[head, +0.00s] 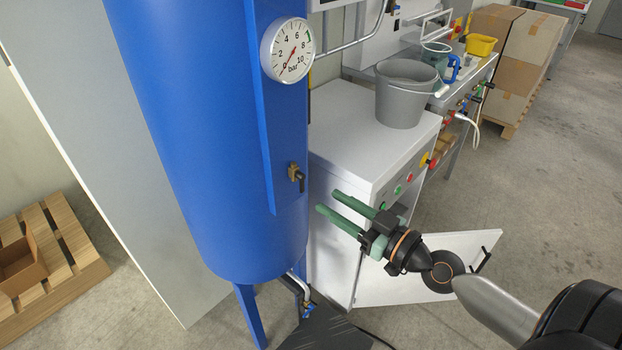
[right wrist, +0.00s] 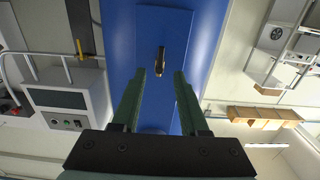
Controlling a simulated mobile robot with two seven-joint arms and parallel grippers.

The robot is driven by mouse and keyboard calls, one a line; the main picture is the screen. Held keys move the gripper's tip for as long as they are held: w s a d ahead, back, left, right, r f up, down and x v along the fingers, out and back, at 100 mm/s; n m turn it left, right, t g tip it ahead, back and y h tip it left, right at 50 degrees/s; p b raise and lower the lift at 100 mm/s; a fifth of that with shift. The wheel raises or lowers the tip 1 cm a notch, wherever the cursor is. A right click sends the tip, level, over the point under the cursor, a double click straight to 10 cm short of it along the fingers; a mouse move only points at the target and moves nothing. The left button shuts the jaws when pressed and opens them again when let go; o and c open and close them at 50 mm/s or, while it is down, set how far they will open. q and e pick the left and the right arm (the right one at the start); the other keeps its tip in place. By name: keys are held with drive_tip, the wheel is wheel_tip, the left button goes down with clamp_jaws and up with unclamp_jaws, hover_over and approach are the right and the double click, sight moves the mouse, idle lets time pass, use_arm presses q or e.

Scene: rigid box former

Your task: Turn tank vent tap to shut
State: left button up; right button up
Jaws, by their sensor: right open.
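The blue tank (head: 215,130) stands upright left of centre in the head view. A small brass tap (head: 293,172) with a black lever (head: 300,182) sits on its right side; the lever points downward there. In the right wrist view the tap (right wrist: 161,62) shows small against the blue, between and beyond the fingertips. My right gripper (head: 328,201) has two green fingers, open and empty. It is to the right of and slightly below the tap in the head view, apart from it. In the right wrist view the gripper (right wrist: 160,76) frames the tap. My left gripper is not in view.
A pressure gauge (head: 286,50) is on the tank above the tap. A white cabinet (head: 345,142) with a grey bucket (head: 404,94) stands right behind the gripper, its door (head: 405,290) open low down. A drain pipe (head: 298,284) is under the tank.

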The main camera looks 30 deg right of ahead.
sight(303, 185)
drive_tip(key=p+x, duration=0.2)
drive_tip(key=x, duration=0.2)
drive_tip(key=shift+w+a+r, duration=0.15)
drive_tip(key=shift+w, duration=0.1)
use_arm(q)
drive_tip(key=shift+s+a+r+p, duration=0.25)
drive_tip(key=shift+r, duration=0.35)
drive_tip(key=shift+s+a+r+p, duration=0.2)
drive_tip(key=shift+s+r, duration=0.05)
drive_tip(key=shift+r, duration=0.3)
use_arm(e)
drive_tip(key=shift+x, duration=1)
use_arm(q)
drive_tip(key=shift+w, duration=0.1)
use_arm(e)
clamp_jaws()
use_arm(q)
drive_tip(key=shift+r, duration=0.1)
